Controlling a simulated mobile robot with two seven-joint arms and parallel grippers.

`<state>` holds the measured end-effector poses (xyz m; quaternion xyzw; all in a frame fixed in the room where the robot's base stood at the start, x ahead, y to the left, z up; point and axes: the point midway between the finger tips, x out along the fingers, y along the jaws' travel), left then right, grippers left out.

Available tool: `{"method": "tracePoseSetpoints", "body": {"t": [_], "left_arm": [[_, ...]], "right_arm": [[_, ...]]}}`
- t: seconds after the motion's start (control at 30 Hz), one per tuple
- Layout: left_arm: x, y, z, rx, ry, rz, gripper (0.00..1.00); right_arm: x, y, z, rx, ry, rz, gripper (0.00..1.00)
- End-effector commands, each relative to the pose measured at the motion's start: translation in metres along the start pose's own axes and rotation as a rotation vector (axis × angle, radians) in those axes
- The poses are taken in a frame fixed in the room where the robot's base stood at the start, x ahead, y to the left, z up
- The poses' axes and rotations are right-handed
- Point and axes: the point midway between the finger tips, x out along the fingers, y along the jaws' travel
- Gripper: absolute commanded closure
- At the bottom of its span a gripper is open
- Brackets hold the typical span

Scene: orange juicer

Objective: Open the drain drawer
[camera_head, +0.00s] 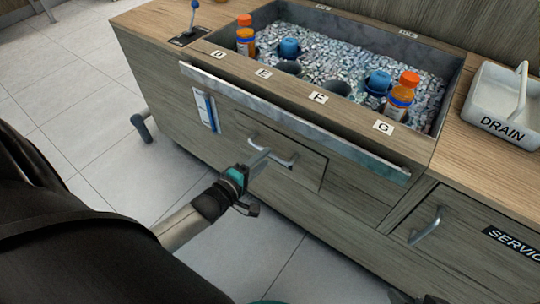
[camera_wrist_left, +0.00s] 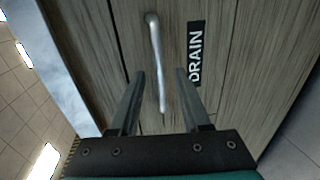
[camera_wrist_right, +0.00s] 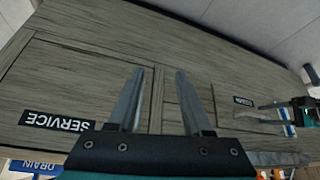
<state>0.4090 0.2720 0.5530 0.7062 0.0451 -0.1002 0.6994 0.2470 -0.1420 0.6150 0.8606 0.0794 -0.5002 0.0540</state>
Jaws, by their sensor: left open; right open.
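The drain drawer (camera_head: 302,166) is a wood-grain panel in the counter's front and looks flush with it. Its metal bar handle (camera_head: 285,160) also shows in the left wrist view (camera_wrist_left: 156,45), beside the black DRAIN label (camera_wrist_left: 196,52). My left gripper (camera_head: 262,156) is at the handle. In the left wrist view its open fingers (camera_wrist_left: 160,72) stand on either side of the bar; contact cannot be told. My right gripper (camera_wrist_right: 160,71) is open and empty, facing the counter front near the SERVICE label (camera_wrist_right: 57,121).
A long metal rail (camera_head: 290,118) runs above the drawer. The service door (camera_head: 465,252) with its handle (camera_head: 427,228) is at right. On top are a bin of crushed ice (camera_head: 330,62), orange-capped bottles (camera_head: 401,98) and a white DRAIN tray (camera_head: 485,98). Open floor lies at left.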

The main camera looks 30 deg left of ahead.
Motion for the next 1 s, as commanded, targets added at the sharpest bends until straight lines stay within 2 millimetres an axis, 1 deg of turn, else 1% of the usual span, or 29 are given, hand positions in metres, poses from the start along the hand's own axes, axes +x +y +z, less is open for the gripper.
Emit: {"method": "tracePoseSetpoints", "body": {"t": [0.03, 0.2, 0.5, 0.7, 1.0], "left_arm": [[0.005, -0.001, 0.0, 0.0, 0.0, 0.002, 0.53], [0.017, -0.001, 0.0, 0.001, 0.0, 0.001, 0.53], [0.033, -0.001, 0.0, 0.0, 0.0, 0.001, 0.53], [0.037, 0.0, 0.0, 0.0, 0.0, 0.0, 0.53], [0.038, 0.0, 0.0, 0.0, 0.0, 0.0, 0.53]], "right_arm": [[0.005, -0.003, -0.002, -0.003, 0.027, -0.009, 0.5], [0.013, -0.013, -0.013, -0.008, 0.123, -0.035, 0.5], [0.023, -0.029, -0.028, -0.009, 0.268, -0.075, 0.5], [0.024, -0.034, -0.034, -0.008, 0.317, -0.09, 0.5], [0.024, -0.035, -0.035, -0.007, 0.328, -0.093, 0.5]]}}
